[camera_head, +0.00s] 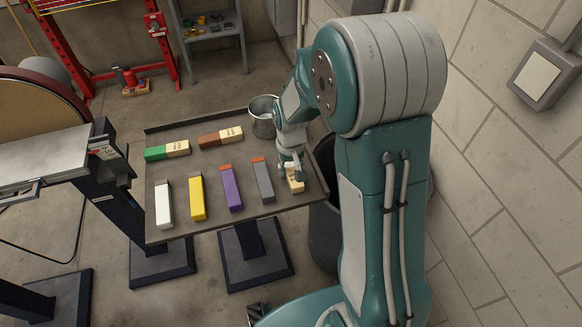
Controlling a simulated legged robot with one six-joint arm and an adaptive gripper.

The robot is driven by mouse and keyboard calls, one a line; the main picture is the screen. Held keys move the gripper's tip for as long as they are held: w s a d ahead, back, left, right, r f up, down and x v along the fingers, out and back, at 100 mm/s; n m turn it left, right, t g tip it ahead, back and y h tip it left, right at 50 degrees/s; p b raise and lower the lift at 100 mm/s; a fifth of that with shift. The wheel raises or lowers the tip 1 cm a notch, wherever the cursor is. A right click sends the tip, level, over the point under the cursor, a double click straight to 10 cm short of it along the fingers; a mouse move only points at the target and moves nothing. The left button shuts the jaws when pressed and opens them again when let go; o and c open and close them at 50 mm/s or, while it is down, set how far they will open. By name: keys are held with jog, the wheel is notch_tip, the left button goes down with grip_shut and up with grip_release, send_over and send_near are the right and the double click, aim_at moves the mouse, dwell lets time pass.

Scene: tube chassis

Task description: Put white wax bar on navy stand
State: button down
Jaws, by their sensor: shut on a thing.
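A white bar (164,206) with a grey-brown far end lies at the left front of the grey tray table (205,162). My gripper (291,168) is at the table's right side, well apart from that bar. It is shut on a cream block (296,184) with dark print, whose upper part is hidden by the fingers. I cannot tell whether this block touches the table. No separate navy stand can be clearly made out; dark pedestals (257,246) stand below the table.
Yellow (198,199), purple (231,190) and grey (264,182) bars lie between the white bar and my gripper. Green-and-cream (158,153) and brown-and-cream (211,138) bars lie behind. A metal bucket (263,122) stands at the back right corner.

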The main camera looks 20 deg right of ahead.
aim_at(292, 168)
jog(key=shift+f, duration=0.1)
jog(key=shift+c, duration=1.3)
grip_release()
jog(key=shift+d, duration=0.15)
notch_tip(292, 168, up, 12)
jog(key=r, duration=0.1)
jog(key=s+r+t, duration=0.2)
jog(key=s+r, duration=0.3)
jog(key=s, duration=0.4)
jog(key=s+r+t, duration=0.3)
jog(key=s+r, duration=0.2)
jog(key=s, duration=0.5)
jog(key=shift+s+t, duration=0.2)
jog(key=shift+t, duration=0.1)
